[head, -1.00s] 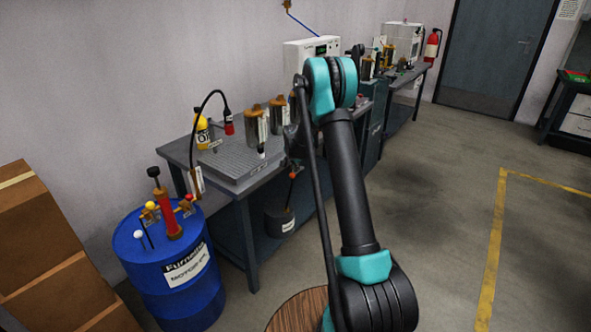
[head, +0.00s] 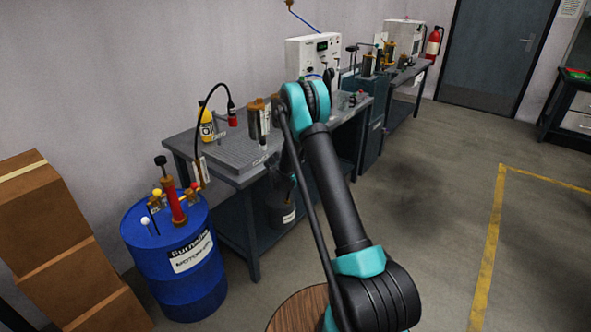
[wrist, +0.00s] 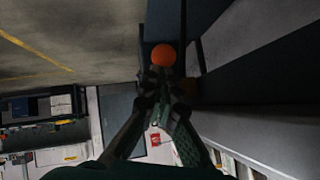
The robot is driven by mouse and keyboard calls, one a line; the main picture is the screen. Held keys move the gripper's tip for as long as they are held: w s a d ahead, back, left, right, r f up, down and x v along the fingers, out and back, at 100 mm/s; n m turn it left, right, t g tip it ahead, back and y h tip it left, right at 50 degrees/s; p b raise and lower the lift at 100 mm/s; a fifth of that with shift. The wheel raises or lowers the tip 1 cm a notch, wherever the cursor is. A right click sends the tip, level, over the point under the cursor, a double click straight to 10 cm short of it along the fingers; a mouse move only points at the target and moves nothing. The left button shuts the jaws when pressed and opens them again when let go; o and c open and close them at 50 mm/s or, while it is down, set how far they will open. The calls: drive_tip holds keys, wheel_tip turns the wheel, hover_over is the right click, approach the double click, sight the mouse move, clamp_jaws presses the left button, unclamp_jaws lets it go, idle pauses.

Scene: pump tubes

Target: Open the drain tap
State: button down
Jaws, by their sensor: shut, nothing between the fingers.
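In the wrist view, a round orange knob (wrist: 163,56) shows just past the tips of my gripper (wrist: 160,82). It looks like the handle end of the drain tap, but its lever and body are hidden or too dark to make out. The fingers are shut and hold nothing. Whether they touch the knob, I cannot tell. In the head view, my arm covers much of the area beside the workbench, and the fingertips cannot be made out.
A grey workbench (head: 212,206) carries a metal plate, a yellow bottle (head: 207,126) and a cylinder (head: 259,119). A dark bucket (head: 282,211) stands under it. A blue drum (head: 172,270) with a red pump and boxes (head: 45,220) are at left. Open floor lies right.

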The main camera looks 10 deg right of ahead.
wheel_tip(320, 180, down, 7)
drive_tip(key=w+d, duration=0.2)
drive_tip(key=d, duration=0.1)
drive_tip(key=shift+w+t, duration=0.3)
drive_tip(key=shift+w, duration=0.1)
idle(0.4)
drive_tip(key=shift+f, duration=0.1)
idle(0.6)
